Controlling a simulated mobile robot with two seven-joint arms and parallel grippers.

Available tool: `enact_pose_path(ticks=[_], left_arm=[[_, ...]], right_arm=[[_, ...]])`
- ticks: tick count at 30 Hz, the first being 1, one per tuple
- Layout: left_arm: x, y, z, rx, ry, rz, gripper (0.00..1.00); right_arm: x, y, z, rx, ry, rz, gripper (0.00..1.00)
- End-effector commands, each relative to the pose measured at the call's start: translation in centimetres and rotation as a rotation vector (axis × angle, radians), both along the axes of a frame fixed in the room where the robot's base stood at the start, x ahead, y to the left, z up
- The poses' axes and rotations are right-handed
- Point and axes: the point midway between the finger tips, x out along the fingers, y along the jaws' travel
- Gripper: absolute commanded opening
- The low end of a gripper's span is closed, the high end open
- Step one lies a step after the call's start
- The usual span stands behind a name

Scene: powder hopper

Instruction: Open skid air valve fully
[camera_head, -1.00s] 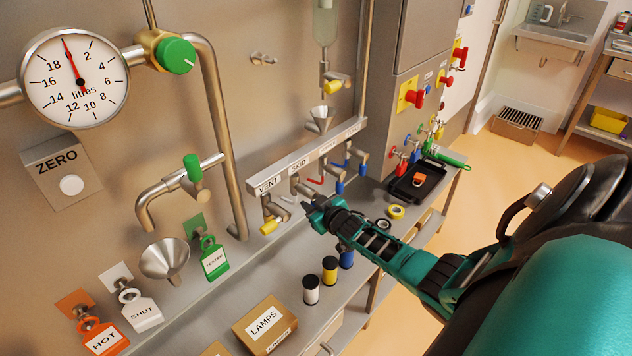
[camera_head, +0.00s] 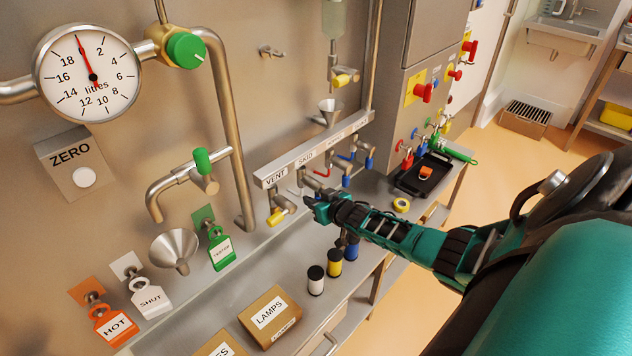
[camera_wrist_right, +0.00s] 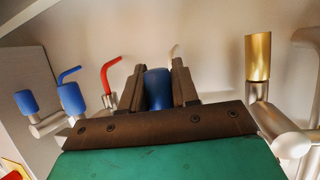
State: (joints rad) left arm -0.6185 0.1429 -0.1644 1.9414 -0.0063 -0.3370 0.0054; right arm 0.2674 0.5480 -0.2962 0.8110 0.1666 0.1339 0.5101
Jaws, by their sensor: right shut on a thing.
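The valve manifold (camera_head: 290,172) carries a SKID label (camera_head: 306,160) beside VENT. My right gripper (camera_head: 311,206) is at the valve under the SKID label. In the right wrist view my right gripper (camera_wrist_right: 160,85) is shut on a blue valve handle (camera_wrist_right: 157,90), which stands upright between the two fingers. In the head view the gripper hides this handle. My left gripper is in neither view.
The yellow vent handle (camera_head: 277,217) is close left of my gripper and also shows in the wrist view (camera_wrist_right: 258,57). More blue-handled valves (camera_wrist_right: 71,97) stand on the other side.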

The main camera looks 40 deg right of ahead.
Motion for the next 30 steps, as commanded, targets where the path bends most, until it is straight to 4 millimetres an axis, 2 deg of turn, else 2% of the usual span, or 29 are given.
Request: enact_pose_path(ticks=[1,2,8,19,24,30], left_arm=[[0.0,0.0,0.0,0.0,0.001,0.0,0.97],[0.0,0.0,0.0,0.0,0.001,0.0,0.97],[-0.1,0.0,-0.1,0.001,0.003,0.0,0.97],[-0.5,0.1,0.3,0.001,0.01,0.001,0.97],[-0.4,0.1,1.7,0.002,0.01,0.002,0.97],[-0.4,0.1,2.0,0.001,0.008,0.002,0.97]], right_arm=[[0.1,0.1,0.1,0.007,-0.005,-0.002,0.0],[0.1,0.1,0.1,0.007,-0.005,-0.002,0.32],[0.1,0.0,0.1,0.004,-0.003,-0.002,0.5],[-0.7,0.2,0.4,0.003,0.0,0.0,0.5],[-2.8,0.4,1.5,0.004,0.001,-0.002,0.5],[-5.6,0.8,2.2,0.004,-0.001,-0.001,0.5]])
